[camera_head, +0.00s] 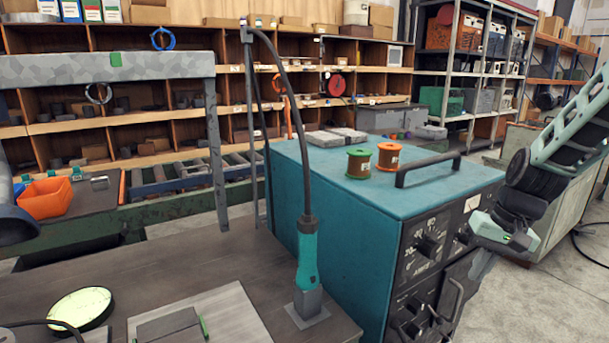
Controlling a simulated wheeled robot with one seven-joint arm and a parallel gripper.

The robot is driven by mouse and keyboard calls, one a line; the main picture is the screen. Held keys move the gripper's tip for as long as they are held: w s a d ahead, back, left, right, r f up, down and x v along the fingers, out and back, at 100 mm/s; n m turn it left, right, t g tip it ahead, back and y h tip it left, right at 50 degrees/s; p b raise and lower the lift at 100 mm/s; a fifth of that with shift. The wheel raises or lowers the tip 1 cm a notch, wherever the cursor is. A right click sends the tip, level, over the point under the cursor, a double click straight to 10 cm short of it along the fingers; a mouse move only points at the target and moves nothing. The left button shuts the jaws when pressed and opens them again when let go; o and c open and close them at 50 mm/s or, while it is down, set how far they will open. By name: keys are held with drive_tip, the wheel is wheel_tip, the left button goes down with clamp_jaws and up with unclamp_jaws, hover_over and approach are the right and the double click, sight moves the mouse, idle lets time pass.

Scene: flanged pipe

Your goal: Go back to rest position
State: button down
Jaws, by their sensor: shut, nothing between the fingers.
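My arm enters at the upper right, a mint-green link with dark joints. At its lower end my gripper (506,238) shows small and partly dark, in front of the right side of the teal machine (335,235). It is shut and I see nothing held in it. It hangs below the level of the machine's top and appears apart from the table. A teal torch (307,258) stands upright in a grey holder (307,308) on the dark table (235,262), with a black hose arching above it.
Two wire spools, one green-rimmed (358,163) and one orange (389,156), stand on the machine near its black handle (428,168). A round yellow-green disc (80,309) and a metal plate (232,312) lie on the table. Shelves (130,125) line the back. Floor (540,295) shows at right.

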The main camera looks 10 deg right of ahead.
drive_tip(key=s+a+r+n+h, duration=0.1)
drive_tip(key=s+a+n, duration=0.5)
drive_tip(key=s+a, duration=0.4)
drive_tip(key=s+a+r+n+g, duration=0.1)
drive_tip(key=s+a+n, duration=0.5)
drive_tip(key=s+a, duration=0.5)
drive_tip(key=a, duration=0.5)
drive_tip(key=shift+a+r+h, duration=0.35)
drive_tip(key=shift+r+h, duration=0.05)
drive_tip(key=shift+w, duration=0.1)
